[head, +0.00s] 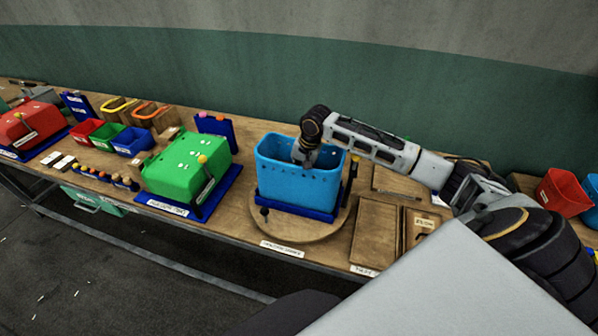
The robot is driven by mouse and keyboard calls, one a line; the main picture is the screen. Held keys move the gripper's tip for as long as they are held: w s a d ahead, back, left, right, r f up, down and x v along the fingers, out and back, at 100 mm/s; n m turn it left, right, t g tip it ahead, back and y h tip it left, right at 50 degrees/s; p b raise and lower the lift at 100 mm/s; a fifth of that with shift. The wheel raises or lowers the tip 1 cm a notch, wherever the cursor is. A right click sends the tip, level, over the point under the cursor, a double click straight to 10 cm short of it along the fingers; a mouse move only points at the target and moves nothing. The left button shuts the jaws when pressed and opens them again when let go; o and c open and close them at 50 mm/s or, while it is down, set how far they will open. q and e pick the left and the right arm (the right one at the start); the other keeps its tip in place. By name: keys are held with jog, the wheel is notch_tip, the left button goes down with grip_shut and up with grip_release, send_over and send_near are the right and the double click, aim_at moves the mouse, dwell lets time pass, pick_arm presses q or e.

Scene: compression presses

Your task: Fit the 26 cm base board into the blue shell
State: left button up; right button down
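The blue shell (298,190) is an open-topped box standing upright in a dark blue frame on a round wooden turntable (325,228). My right arm comes in from the right, and my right gripper (304,153) points down into the shell's open top. Its fingertips are hidden by the shell's front wall, so I cannot see whether it holds anything. Flat brown boards lie to the right of the turntable, a wide one (375,232) and a narrower one (420,229) with a white label. I cannot tell which board is the 26 cm one. My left gripper is out of view.
A green press block (185,165) with a lever stands left of the turntable, and a red one (28,124) is at the far left. Small coloured bins (108,136) sit between them. A red bin (563,192) stands at the far right. A green wall rises behind the bench.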

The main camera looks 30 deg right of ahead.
jog(key=shift+s+a+f+g+p, duration=0.2)
jog(key=shift+s+f+p, duration=0.1)
jog(key=shift+s+f, duration=0.15)
jog(key=shift+s+a+f+g+p, duration=0.2)
jog(key=shift+s+f+p, duration=0.05)
jog(key=shift+s+f, duration=0.15)
dwell(0.5)
jog(key=shift+w+r, duration=0.1)
jog(key=shift+r, duration=0.5)
jog(key=shift+w+d+r, duration=0.15)
jog(key=shift+w+r, duration=0.1)
jog(key=shift+r, duration=1)
jog(key=shift+d+r, duration=0.1)
notch_tip(320, 180, up, 7)
dwell(2.1)
dwell(2.3)
